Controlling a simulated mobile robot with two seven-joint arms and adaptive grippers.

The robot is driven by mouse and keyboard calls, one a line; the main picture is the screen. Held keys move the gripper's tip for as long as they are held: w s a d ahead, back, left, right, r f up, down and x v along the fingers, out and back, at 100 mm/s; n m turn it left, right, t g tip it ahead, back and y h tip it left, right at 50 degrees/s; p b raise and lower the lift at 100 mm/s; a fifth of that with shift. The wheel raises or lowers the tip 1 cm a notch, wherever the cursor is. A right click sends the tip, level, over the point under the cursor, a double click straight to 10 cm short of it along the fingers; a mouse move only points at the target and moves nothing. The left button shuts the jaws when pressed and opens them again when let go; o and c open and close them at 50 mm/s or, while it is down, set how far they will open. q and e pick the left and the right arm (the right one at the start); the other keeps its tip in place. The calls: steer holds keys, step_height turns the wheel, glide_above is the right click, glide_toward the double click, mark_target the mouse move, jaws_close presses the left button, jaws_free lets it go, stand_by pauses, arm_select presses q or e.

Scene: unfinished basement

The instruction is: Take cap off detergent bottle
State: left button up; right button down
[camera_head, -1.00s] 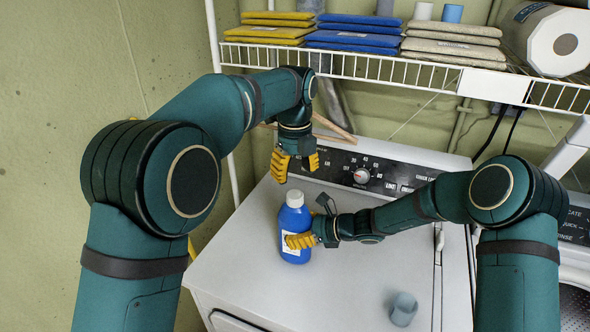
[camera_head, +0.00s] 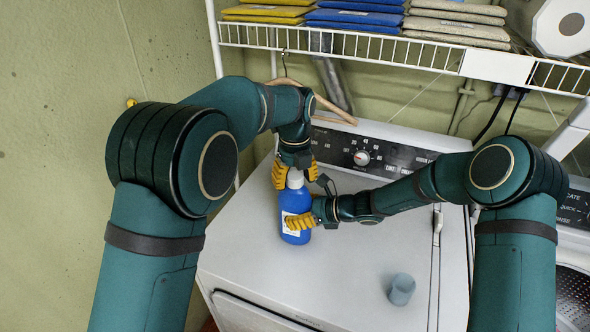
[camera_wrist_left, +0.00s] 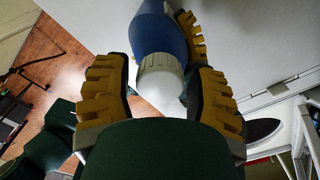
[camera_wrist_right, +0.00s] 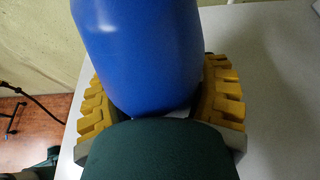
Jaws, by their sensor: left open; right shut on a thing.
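The blue detergent bottle (camera_head: 294,212) stands upright on the white machine top, with a white cap (camera_head: 295,179) on it. My right gripper (camera_head: 297,222) is shut on the bottle's body from the right; the right wrist view shows the blue body (camera_wrist_right: 140,55) between its yellow fingers. My left gripper (camera_head: 295,176) comes down from above, open, with its fingers on either side of the cap. In the left wrist view the white cap (camera_wrist_left: 160,83) lies between the open yellow fingers, with a gap to the left finger; contact on the right is unclear.
A grey cup (camera_head: 401,289) stands on the machine top (camera_head: 330,275) at the front right. A control panel (camera_head: 375,157) rises behind the bottle. A wire shelf (camera_head: 400,50) with folded cloths hangs above. The machine top left of the cup is clear.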

arm_select(q)
jaws_close()
stand_by(0.3)
